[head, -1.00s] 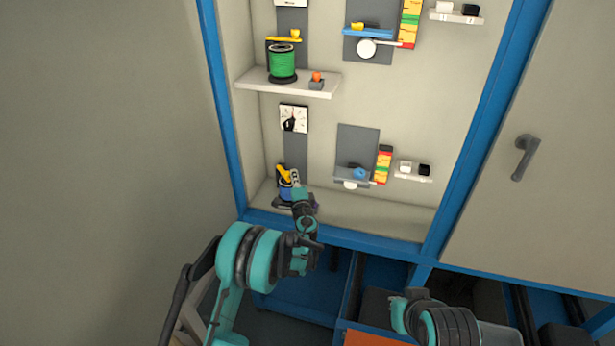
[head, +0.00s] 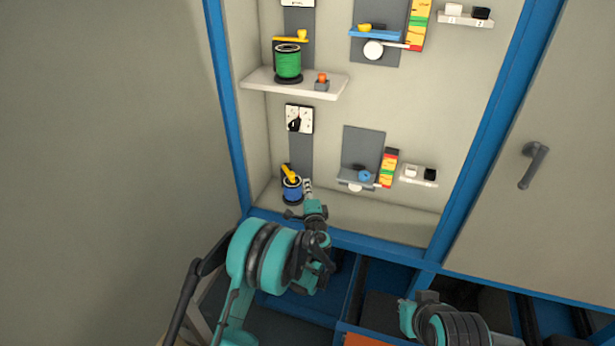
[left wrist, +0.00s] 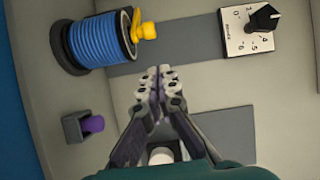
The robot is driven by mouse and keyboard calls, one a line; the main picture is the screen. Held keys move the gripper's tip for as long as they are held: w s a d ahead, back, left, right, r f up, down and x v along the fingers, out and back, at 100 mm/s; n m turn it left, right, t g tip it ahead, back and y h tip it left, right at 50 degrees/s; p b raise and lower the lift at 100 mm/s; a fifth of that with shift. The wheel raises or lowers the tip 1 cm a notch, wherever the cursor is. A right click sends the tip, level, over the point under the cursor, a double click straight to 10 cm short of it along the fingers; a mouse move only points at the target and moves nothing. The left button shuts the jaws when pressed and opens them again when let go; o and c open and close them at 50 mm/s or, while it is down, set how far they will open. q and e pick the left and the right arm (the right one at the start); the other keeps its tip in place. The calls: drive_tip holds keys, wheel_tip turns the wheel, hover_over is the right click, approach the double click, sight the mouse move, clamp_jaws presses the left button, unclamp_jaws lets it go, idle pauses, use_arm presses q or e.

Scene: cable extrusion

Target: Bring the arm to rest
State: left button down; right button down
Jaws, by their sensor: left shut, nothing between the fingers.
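My left gripper (head: 308,187) is shut and empty in front of the lower part of the cabinet. In the left wrist view its fingertips (left wrist: 157,80) meet, with nothing between them. It is to the right of the blue cable spool (head: 292,190) in the head view and looks apart from it. The blue spool also shows at the top left of the left wrist view (left wrist: 92,42), with a yellow piece (left wrist: 146,30) at its end. Part of my right arm shows at the bottom of the head view, but its gripper cannot be made out.
A white shelf (head: 300,86) holds a green spool (head: 288,61) and an orange button (head: 322,78). A dial (head: 299,119) is above the blue spool. A purple button (left wrist: 92,124) is below the spool in the wrist view. Blue posts (head: 460,170) frame the cabinet.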

use_arm(q)
drive_tip(key=s+a+r+n+g+y, duration=0.1)
drive_tip(key=s+a+r+n+g, duration=0.25)
drive_tip(key=s+a+r, duration=0.35)
drive_tip(key=s+a+r+n+g, duration=0.35)
drive_tip(key=s+a+n, duration=0.2)
drive_tip(key=s, duration=0.45)
drive_tip(key=s+d+f+n+g+h, duration=0.1)
drive_tip(key=s+n+g+h, duration=0.1)
drive_tip(key=s, duration=1.1)
drive_tip(key=s+d+f+n+g+h, duration=0.1)
drive_tip(key=s+f+n+h, duration=0.1)
drive_tip(key=s, duration=1.1)
drive_tip(key=shift+s+n+g+h+p, duration=0.3)
drive_tip(key=shift+n+g+h, duration=0.15)
drive_tip(key=shift+n, duration=0.65)
